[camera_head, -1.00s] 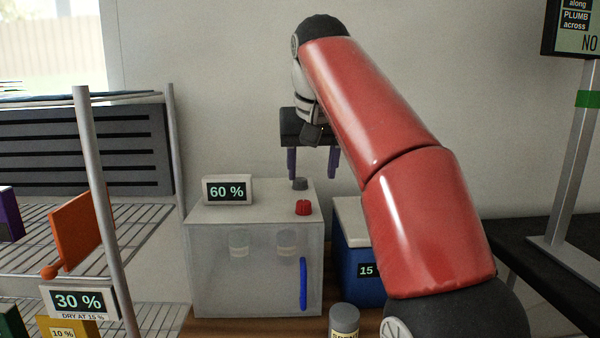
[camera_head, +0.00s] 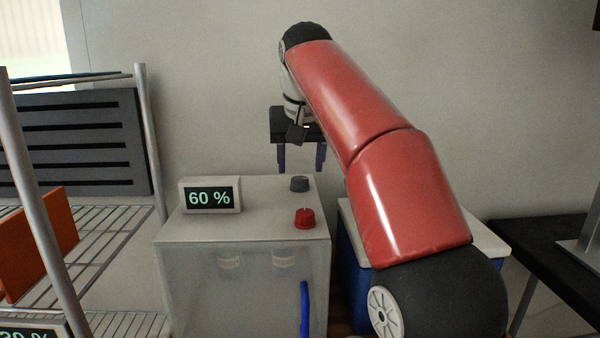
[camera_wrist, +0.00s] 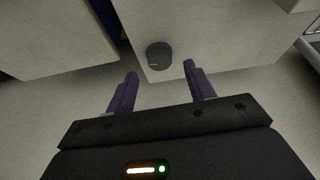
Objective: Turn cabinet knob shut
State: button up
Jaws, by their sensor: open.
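The cabinet (camera_head: 235,260) is a pale box with a translucent front and a blue handle (camera_head: 304,308). On its top are a red knob (camera_head: 305,219) near the front and a dark grey knob (camera_head: 299,184) near the back. My gripper (camera_head: 302,170) is open and empty, above the back of the cabinet top, behind the grey knob. In the wrist view the grey knob (camera_wrist: 159,56) lies beyond and between the two purple fingertips (camera_wrist: 160,70), not touching them. The red knob is not seen in the wrist view.
A display reading 60 % (camera_head: 210,196) stands on the cabinet top at left. A blue bin with a white lid (camera_head: 352,262) is close on the right. A wire rack (camera_head: 95,240) is at left, a black table (camera_head: 550,240) at right. The wall is behind.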

aim_at(300, 178)
jog(key=shift+x, duration=1.75)
jog(key=c, duration=1)
jog(key=shift+o, duration=0.2)
